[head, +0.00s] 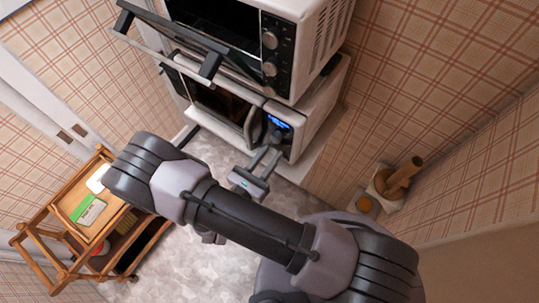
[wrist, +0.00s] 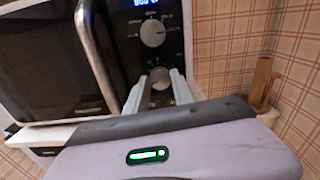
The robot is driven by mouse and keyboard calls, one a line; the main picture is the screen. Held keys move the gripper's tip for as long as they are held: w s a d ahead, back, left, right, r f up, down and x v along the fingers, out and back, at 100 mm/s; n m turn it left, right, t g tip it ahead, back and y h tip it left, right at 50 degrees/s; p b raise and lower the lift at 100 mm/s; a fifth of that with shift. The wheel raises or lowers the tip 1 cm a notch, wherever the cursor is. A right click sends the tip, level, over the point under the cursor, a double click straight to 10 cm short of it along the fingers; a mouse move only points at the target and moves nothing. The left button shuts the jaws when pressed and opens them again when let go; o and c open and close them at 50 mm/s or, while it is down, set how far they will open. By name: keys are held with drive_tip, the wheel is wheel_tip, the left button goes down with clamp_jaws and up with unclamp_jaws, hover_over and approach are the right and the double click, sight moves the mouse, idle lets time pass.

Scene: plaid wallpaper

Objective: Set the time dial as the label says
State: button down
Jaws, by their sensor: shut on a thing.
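The microwave (head: 222,112) stands below another oven, with a lit blue display (head: 279,122) too small to read surely. In the wrist view its black panel has an upper silver dial (wrist: 152,33) and a lower silver dial (wrist: 160,76). My gripper (wrist: 159,84) has a finger on each side of the lower dial and is shut on it. In the head view my gripper (head: 268,155) reaches the panel from the front, and the lower dial is hard to make out. A green and white package (head: 88,209) lies on the cart; its print is unreadable here.
The upper oven (head: 316,40) has its door (head: 170,40) hanging open above the microwave. A wooden cart (head: 40,235) stands at the left. A wooden utensil in a pale holder (head: 388,187) stands at the right by the wall.

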drive_tip(key=n, duration=0.3)
drive_tip(key=shift+n, duration=0.4)
drive_tip(key=n, duration=0.3)
drive_tip(key=shift+n, duration=0.3)
drive_tip(key=n, duration=1.2)
drive_tip(key=shift+n, duration=0.3)
drive_tip(key=n, duration=0.6)
drive_tip(key=shift+f+n, duration=0.1)
drive_tip(key=shift+n, duration=0.3)
drive_tip(key=c, duration=1.1)
unclamp_jaws()
